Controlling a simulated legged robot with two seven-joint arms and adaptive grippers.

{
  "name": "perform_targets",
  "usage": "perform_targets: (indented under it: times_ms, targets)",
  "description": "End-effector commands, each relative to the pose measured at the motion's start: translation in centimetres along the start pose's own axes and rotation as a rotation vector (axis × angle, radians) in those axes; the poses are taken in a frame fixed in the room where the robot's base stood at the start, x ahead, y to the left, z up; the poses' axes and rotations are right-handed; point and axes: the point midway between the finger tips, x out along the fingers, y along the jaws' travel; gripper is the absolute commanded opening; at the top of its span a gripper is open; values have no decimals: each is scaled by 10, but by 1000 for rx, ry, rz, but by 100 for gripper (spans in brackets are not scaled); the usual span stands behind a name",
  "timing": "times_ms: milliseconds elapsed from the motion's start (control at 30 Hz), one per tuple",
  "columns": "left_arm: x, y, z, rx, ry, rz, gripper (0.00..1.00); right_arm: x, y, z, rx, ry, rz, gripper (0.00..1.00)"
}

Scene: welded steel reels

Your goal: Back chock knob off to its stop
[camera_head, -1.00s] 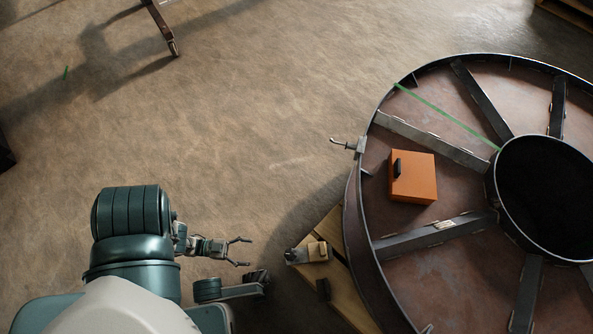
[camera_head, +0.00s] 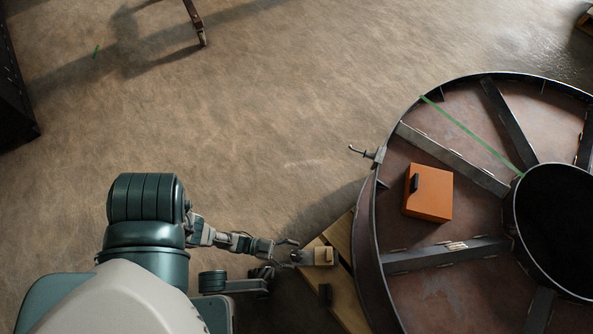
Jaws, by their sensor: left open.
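A chock with a tan block (camera_head: 324,256) and a grey metal bracket sits on the wooden pallet (camera_head: 338,235) against the left side of the big steel reel (camera_head: 368,250). Its knob end, at the bracket's left, is small and partly hidden by my gripper. My left gripper (camera_head: 288,253) is open, with its fingers close around or just beside that knob end. I cannot tell whether they touch it. My right gripper is not identifiable in view.
An orange box (camera_head: 428,193) lies on the reel between its spokes. A clamp with a handle (camera_head: 368,153) sticks out from the rim above the chock. A dark cabinet (camera_head: 12,95) stands at the far left. The floor above my arm is clear.

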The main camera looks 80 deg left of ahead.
Motion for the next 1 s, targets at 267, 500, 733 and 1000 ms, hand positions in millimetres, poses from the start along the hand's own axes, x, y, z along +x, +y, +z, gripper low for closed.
perform_targets:
  times_ms: [267, 500, 733, 1000]
  targets:
    - [19, 1, 0, 5, -2, 1, 75, 0, 0, 1, 2, 0, 3, 40]
    - [19, 1, 0, 4, -2, 1, 70, 0, 0, 1, 2, 0, 2, 40]
    - [19, 1, 0, 2, -2, 1, 14, 0, 0, 1, 1, 0, 2, 40]
    - [18, 1, 1, -1, -3, -120, 14, 0, 0, 1, 1, 0, 2, 40]
